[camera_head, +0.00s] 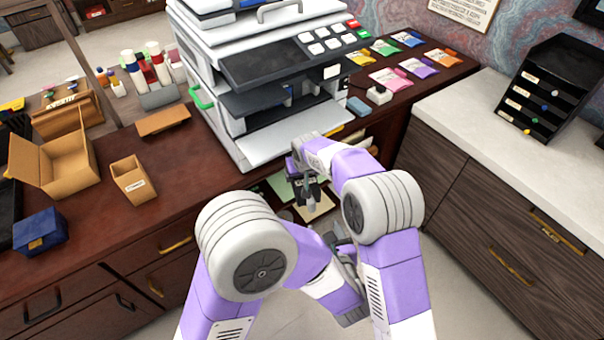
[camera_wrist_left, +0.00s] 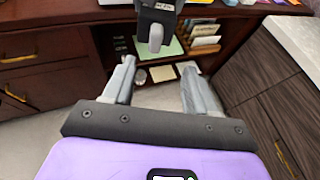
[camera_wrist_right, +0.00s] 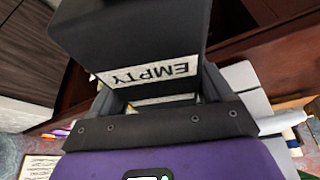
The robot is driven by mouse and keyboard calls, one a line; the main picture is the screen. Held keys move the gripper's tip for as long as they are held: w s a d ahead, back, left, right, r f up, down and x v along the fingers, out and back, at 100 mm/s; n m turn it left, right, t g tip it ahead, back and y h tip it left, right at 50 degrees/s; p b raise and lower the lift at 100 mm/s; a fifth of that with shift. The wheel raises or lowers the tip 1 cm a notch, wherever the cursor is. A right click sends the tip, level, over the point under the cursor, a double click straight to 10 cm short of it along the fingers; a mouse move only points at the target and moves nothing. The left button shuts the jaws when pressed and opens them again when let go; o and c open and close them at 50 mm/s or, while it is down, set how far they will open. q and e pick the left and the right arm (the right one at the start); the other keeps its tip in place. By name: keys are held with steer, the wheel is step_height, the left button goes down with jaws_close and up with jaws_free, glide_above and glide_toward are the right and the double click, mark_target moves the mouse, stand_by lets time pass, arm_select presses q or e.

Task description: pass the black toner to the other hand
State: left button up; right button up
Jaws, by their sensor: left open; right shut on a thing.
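The black toner (camera_wrist_right: 135,35) fills the upper part of the right wrist view, its white "EMPTY" label upside down. My right gripper (camera_wrist_right: 160,97) is shut on it; its fingertips are mostly hidden behind the toner. In the head view, the toner (camera_head: 309,187) is a small dark shape under my right wrist, in front of the printer. My left gripper (camera_wrist_left: 158,80) is open and empty, its two grey fingers apart. The toner (camera_wrist_left: 160,20) shows beyond and above these fingers, apart from them, with a grey piece at its lower end. My left gripper is partly hidden by my arms in the head view.
A printer (camera_head: 270,75) stands on the dark desk behind my grippers. An open cardboard box (camera_head: 60,165), a small tan box (camera_head: 132,182) and a blue box (camera_head: 40,232) are at left. A pale counter (camera_head: 470,100) with a black drawer unit (camera_head: 550,85) is at right.

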arm_select(q)
steer(key=s+a+f+n+g+y, duration=0.1)
steer(key=s+a+f+n+g, duration=0.2)
steer(key=a+f+g, duration=0.25)
steer(key=s+a+f+n+g+y, duration=0.2)
steer(key=s+a+f+n+g, duration=0.25)
steer(key=f, duration=0.25)
steer(key=s+f+n+g+h, duration=0.7)
steer(key=s+n, duration=0.3)
steer(key=n, duration=0.3)
steer(key=w+a+f+n+t+h, duration=0.2)
steer(key=w+a+f+n+t, duration=0.2)
steer(key=n, duration=1.2)
step_height(320, 180, down, 3)
steer(key=shift+w+a+h, duration=0.3)
steer(key=shift+w+a, duration=0.5)
steer(key=shift+w, duration=0.1)
